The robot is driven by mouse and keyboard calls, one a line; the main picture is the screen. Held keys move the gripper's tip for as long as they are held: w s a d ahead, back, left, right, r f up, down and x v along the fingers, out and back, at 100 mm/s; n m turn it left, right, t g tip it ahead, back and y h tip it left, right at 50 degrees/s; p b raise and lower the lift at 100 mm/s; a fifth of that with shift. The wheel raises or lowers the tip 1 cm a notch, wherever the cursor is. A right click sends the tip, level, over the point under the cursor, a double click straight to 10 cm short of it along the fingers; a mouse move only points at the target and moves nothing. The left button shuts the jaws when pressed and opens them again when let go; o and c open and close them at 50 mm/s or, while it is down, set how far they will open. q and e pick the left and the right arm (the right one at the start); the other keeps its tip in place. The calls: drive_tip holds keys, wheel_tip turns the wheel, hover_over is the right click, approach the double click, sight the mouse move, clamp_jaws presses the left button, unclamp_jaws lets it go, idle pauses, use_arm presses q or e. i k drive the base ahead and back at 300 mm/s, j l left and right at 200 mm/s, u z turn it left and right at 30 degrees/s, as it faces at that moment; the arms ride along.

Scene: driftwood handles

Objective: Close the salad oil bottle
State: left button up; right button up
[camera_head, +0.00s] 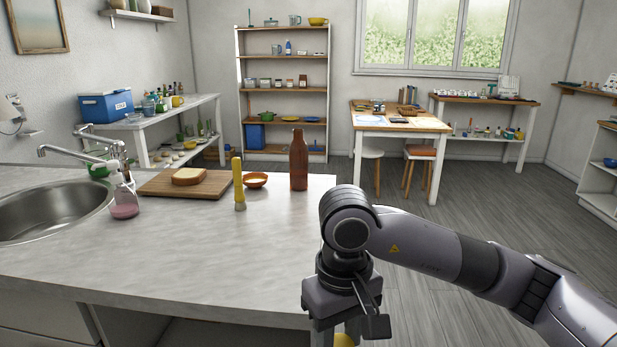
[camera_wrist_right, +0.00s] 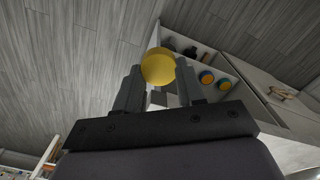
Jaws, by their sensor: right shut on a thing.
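My right gripper (camera_head: 347,325) points down beside the counter's right front corner. It is shut on a round yellow thing (camera_wrist_right: 158,66), which shows between the fingertips in the right wrist view. In the head view only a bit of yellow (camera_head: 345,340) shows below the gripper, at the bottom edge. A tall brown bottle (camera_head: 299,162) stands upright near the counter's far right corner, apart from the gripper. A slim yellow upright thing with a pale lower end (camera_head: 239,185) stands to its left. I cannot tell for sure which is the salad oil bottle. My left gripper is out of view.
A cutting board (camera_head: 160,185) with bread (camera_head: 189,176), a pink-filled dispenser (camera_head: 124,200) and a sink (camera_head: 50,212) are further left. The counter's front middle (camera_head: 180,260) is clear.

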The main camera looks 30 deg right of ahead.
sight(298, 149)
drive_tip(key=k+l+u, duration=0.15)
drive_tip(key=l, duration=0.25)
drive_tip(key=l+u, duration=0.1)
drive_tip(key=l, duration=0.35)
drive_tip(key=k+l+u, duration=0.15)
drive_tip(key=l, duration=0.25)
drive_tip(key=l+u, duration=0.3)
drive_tip(key=l, duration=0.3)
drive_tip(key=k+l+u, duration=0.15)
drive_tip(key=l+u, duration=0.15)
drive_tip(key=l, duration=0.3)
drive_tip(key=i+l+u, duration=0.1)
drive_tip(key=l+u, duration=0.2)
drive_tip(key=l, duration=0.55)
drive_tip(key=l+u, duration=0.3)
drive_tip(key=l, duration=0.55)
drive_tip(key=k+l+u, duration=0.25)
drive_tip(key=l, duration=0.6)
drive_tip(key=i+l, duration=0.05)
drive_tip(key=i, duration=0.05)
